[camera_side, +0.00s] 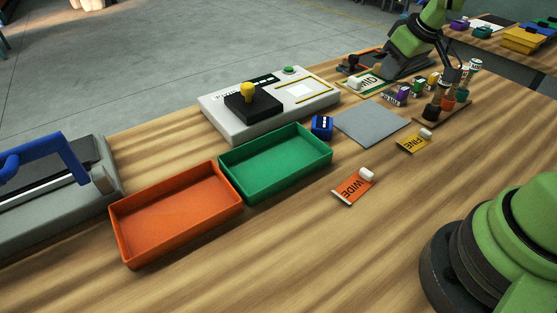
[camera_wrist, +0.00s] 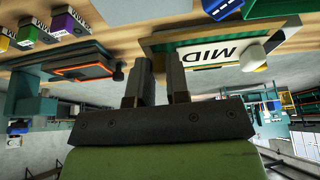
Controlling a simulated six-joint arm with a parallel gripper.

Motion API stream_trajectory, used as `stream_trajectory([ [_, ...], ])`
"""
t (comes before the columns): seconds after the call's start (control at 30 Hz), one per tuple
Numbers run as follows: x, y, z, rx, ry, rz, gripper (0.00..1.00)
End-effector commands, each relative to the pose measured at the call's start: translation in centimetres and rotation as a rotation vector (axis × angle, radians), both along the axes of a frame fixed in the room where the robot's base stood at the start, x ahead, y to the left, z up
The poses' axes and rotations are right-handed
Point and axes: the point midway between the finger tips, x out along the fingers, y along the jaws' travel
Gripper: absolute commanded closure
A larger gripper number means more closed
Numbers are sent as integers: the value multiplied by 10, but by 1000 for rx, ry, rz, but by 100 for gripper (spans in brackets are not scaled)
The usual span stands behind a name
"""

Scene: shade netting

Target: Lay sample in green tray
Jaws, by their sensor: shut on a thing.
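The MID sample (camera_side: 370,82), a pale labelled card with a white knob at one end, is at the back of the table by a green-edged surface. It also shows in the wrist view (camera_wrist: 222,56). My gripper (camera_side: 385,75) is low beside this card, its jaws shut; in the wrist view its two fingers (camera_wrist: 160,68) are left of the lettering. The exact grip point is hidden. The green tray (camera_side: 268,183) stands empty in mid-table. An orange WIDE sample (camera_side: 353,188) and a yellow FINE sample (camera_side: 413,143) lie apart on the wood.
An empty orange tray (camera_side: 176,240) adjoins the green tray. A white tester (camera_side: 220,112) with a yellow knob stands behind it. A blue block (camera_side: 321,126) and grey mat (camera_side: 372,125) lie between trays and samples. Small boxes (camera_side: 396,96) and a rack (camera_side: 440,112) stand right.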

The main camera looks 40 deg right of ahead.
Motion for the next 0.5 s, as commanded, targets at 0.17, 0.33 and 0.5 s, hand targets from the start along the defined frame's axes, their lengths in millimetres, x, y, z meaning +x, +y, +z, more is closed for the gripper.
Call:
stream_trajectory([
  [0.17,-18,34,13,-1,-1,0,100],
  [0.33,-33,58,19,0,-2,-3,100],
  [0.5,-41,85,17,5,-4,-4,100],
])
